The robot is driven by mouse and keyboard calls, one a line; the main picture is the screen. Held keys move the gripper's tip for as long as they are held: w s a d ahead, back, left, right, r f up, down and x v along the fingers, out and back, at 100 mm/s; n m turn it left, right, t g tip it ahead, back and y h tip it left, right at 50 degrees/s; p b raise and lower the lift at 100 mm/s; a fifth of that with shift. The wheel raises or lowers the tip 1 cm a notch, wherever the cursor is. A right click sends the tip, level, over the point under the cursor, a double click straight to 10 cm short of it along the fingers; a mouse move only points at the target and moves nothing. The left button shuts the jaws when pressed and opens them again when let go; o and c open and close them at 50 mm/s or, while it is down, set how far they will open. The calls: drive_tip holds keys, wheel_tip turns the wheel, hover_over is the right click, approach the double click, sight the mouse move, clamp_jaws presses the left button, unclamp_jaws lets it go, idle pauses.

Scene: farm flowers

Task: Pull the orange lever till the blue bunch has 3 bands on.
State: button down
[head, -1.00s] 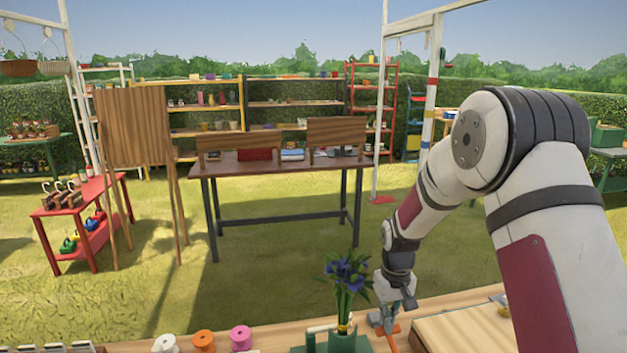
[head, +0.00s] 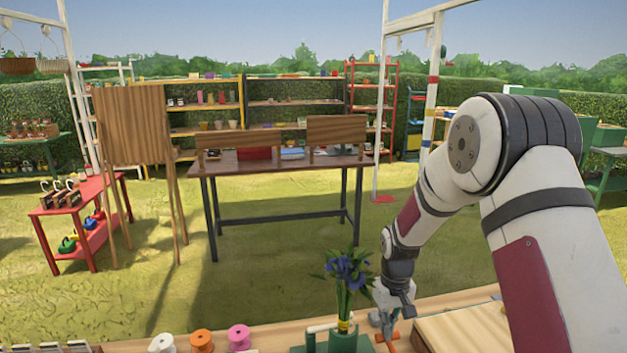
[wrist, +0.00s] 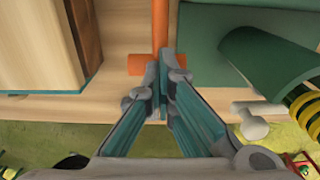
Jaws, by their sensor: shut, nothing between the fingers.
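The orange lever (wrist: 160,28) with its crossbar (wrist: 146,65) shows at the top middle of the wrist view; a bit of the lever (head: 390,341) shows at the bottom of the head view. My gripper (wrist: 164,62) is shut and empty, its tips at the crossbar; whether they touch it I cannot tell. In the head view my gripper (head: 386,324) is right of the blue bunch (head: 348,268), which stands upright in a green holder (head: 343,343). Yellow bands (wrist: 303,101) show around its stems at the right edge of the wrist view; their number is unclear.
White (head: 161,343), orange (head: 202,341) and pink (head: 239,337) spools stand on the bench left of the holder. A wooden block (head: 462,331) lies right of the lever. Beyond the bench is grass, with a dark table (head: 280,167) farther back.

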wheel_tip(320, 180, up, 15)
drive_tip(key=w+p, duration=0.2)
drive_tip(key=shift+a, duration=0.2)
idle(0.7)
drive_tip(key=shift+r, duration=0.1)
drive_tip(key=s+d+r+m+t, duration=0.1)
drive_tip(key=s+r+t, duration=0.2)
drive_tip(key=s+r, duration=1.3)
drive_tip(key=s+m+t, duration=0.1)
drive_tip(key=s+t, duration=0.1)
drive_tip(key=s, duration=1.6)
drive_tip(key=shift+s+d+r, duration=0.25)
drive_tip(key=shift+d+r, duration=0.1)
drive_tip(key=shift+d, duration=0.05)
